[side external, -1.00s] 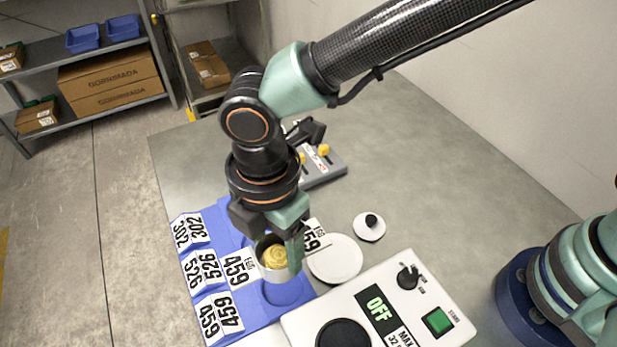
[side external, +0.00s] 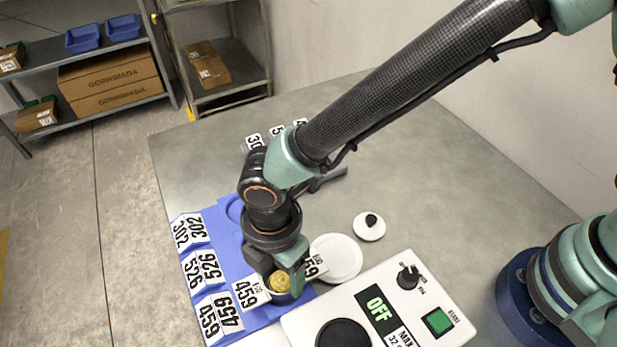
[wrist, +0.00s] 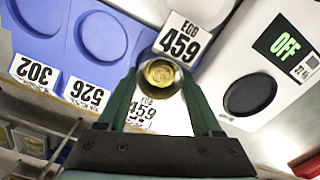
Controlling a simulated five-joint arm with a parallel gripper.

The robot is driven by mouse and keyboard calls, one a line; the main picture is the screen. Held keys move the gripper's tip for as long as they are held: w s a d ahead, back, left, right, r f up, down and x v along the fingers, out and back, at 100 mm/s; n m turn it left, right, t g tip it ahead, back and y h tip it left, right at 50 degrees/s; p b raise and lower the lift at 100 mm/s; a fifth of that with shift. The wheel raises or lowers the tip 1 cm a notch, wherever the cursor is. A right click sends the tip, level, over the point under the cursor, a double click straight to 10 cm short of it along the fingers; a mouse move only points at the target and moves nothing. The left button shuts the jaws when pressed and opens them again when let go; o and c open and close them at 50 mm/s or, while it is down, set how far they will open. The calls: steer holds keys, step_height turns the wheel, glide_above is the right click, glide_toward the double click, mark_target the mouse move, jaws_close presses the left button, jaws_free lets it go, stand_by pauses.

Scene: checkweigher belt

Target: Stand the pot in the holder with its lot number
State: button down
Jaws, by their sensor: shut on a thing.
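The pot (side external: 279,283) is small and round, with a yellow top and white flags reading 459 on both sides. My gripper (side external: 281,279) is shut on it; the wrist view also shows the pot (wrist: 160,76) between the fingers. The blue holder (side external: 232,243) has round recesses and tent cards for 302 (side external: 189,231), 526 (side external: 203,268) and 459 (side external: 219,315). The pot is upright over the front end of the holder, by the 459 card. The recess there is hidden by the pot and gripper, and I cannot tell whether the pot touches its bottom.
A white box with an OFF display (side external: 376,308) and green button stands close on the right of the holder. A white round plate (side external: 337,258) lies beside the gripper, and a white disc with a black knob (side external: 369,227) lies behind it.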

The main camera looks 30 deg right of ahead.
steer(key=shift+c, duration=1.7)
jaws_free()
steer(key=shift+f, duration=0.1)
step_height(320, 180, up, 12)
steer(key=w+d+r+m+t+y, duration=0.1)
steer(key=w+d+r+m, duration=0.45)
steer(key=d, duration=0.35)
steer(key=d+r+m+t, duration=0.2)
steer(key=d+m, duration=0.6)
steer(key=d, duration=0.6)
steer(key=s+d+r+m+t+h, duration=0.1)
steer(key=d+r+m+t, duration=0.1)
steer(key=d+m, duration=0.7)
steer(key=shift+s+d+r+t, duration=0.2)
steer(key=shift+d+r+t, duration=0.1)
steer(key=shift+d, duration=2.1)
